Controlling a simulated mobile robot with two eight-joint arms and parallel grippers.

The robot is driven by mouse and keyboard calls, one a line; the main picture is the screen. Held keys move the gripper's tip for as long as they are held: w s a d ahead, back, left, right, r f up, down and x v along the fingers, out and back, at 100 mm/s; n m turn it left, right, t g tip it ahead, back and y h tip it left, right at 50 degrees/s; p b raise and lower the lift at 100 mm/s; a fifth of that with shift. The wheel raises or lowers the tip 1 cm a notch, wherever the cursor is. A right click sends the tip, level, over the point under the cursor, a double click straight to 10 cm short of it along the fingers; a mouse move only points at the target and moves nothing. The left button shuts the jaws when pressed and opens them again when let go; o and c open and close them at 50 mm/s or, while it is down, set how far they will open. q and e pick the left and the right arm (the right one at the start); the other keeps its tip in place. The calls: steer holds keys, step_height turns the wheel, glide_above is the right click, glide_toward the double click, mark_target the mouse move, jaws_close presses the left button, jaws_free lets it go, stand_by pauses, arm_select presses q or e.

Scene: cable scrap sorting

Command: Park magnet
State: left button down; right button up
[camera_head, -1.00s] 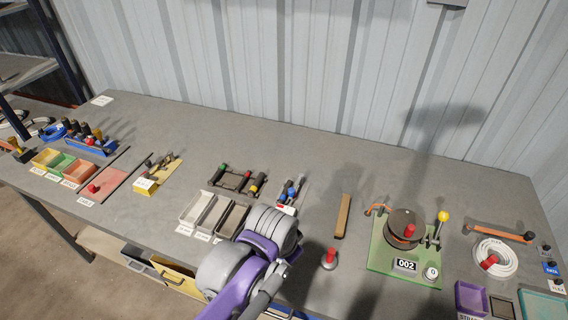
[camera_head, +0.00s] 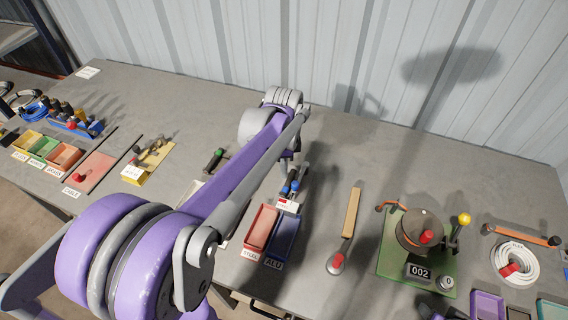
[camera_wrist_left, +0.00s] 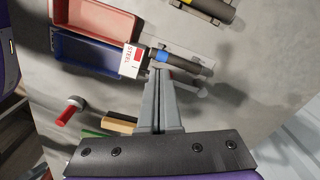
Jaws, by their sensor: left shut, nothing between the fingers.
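I cannot tell for certain which object is the magnet. A candidate is the dark, blue-banded stick tool (camera_wrist_left: 183,62) by a red-and-white label block (camera_wrist_left: 133,58). In the head view my left arm reaches across the bench, largely hiding the gripper. A red-knobbed grey piece (camera_head: 336,263) stands on the bench. My right gripper is not clearly in view.
A red bin (camera_head: 262,226) and a blue bin (camera_head: 285,238) lie before the holder. A wooden bar (camera_head: 351,212) and a green-based spool stand (camera_head: 447,268) are to the right. The bench's back strip is clear.

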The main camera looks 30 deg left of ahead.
arm_select(q)
steer(key=b, duration=0.2)
glide_above(285, 190)
steer(key=f, duration=0.4)
steer(key=shift+a+f, duration=0.2)
steer(key=shift+f, duration=0.15)
arm_select(e)
steer(key=f, duration=0.1)
steer(key=s+f, duration=0.1)
steer(key=f, duration=0.1)
steer(key=shift+f, duration=0.2)
arm_select(q)
steer(key=shift+d+f, duration=0.1)
steer(key=shift+d, duration=0.1)
arm_select(e)
steer(key=shift+s, duration=0.1)
arm_select(q)
steer(key=d, duration=0.2)
steer(key=w+d, duration=0.1)
steer(key=d, duration=0.1)
steer(key=shift+w, duration=0.1)
arm_select(e)
steer(key=shift+r, duration=0.2)
arm_select(q)
steer(key=shift+w+d, duration=0.3)
steer(key=shift+d, duration=0.55)
steer(key=shift+w+d, duration=1)
steer(key=shift+d, duration=0.2)
steer(key=shift+w+d, duration=0.4)
steer(key=shift+w, duration=0.25)
